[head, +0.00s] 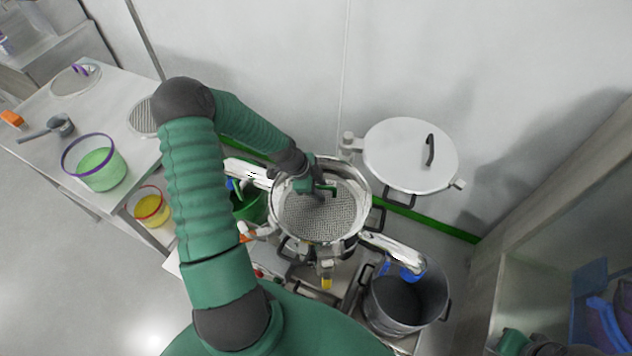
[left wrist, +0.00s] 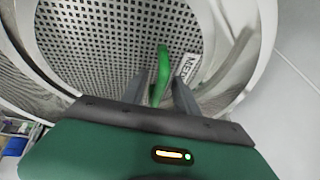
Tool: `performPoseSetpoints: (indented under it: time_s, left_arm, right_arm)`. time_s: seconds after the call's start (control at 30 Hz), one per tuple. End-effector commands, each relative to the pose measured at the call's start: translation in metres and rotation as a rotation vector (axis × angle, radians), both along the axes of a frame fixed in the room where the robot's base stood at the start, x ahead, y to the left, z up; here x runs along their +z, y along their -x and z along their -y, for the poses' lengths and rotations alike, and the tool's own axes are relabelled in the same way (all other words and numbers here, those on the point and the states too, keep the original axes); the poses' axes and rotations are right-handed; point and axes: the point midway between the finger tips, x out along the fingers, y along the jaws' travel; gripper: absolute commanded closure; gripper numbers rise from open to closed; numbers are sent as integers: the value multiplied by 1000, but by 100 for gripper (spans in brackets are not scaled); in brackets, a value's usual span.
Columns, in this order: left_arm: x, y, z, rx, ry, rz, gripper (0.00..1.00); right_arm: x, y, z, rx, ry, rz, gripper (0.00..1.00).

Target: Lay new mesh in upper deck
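The upper deck (head: 364,208) is the shiny round ring of the sifter at the centre of the head view. A grey round mesh (head: 318,222) lies inside it, with a green tab (left wrist: 161,72) standing up and a white label (left wrist: 187,68) beside the tab, its lettering partly hidden. My left gripper (head: 322,188) points down into the deck. In the left wrist view its two fingers (left wrist: 160,92) stand on either side of the green tab, with gaps showing between them and the tab.
The lid (head: 405,150) is swung open at the back right. A grey pot (head: 425,300) stands at the front right. The left table (head: 40,115) holds a round screen with a purple handle (head: 76,80), another screen (head: 141,117), a scoop (head: 58,126) and a tub (head: 95,165).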

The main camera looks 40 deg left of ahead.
Motion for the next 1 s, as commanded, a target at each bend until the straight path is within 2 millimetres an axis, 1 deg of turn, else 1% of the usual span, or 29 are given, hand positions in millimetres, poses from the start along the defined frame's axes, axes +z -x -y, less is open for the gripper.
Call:
performPoseSetpoints:
  time_s: [0.07, 0.17, 0.4, 0.5, 0.6, 0.7, 0.77, 1.0]
  left_arm:
    - [8, 2, -4, 3, -1, 3, 62]
    - [27, 10, -9, 4, -6, 4, 62]
    - [94, 34, -26, 7, -7, 6, 62]
    - [119, 43, -32, 7, -7, 5, 62]
    - [136, 50, -36, 5, -5, 4, 62]
    - [147, 54, -38, 4, -3, 4, 62]
    - [150, 55, -39, 4, -3, 4, 62]
    - [151, 55, -39, 2, -3, 4, 62]
  right_arm:
    - [-1, 0, 0, 0, 0, 0, 62]
    - [-3, 0, 0, 0, 0, 0, 62]
    - [-1, 0, 0, 0, 0, 0, 62]
    - [1, 0, 0, 0, 0, 0, 62]
    - [2, 0, 0, 0, 0, 0, 62]
    - [3, 0, 0, 0, 0, 0, 62]
    - [3, 0, 0, 0, 0, 0, 62]
    - [3, 0, 0, 0, 0, 0, 62]
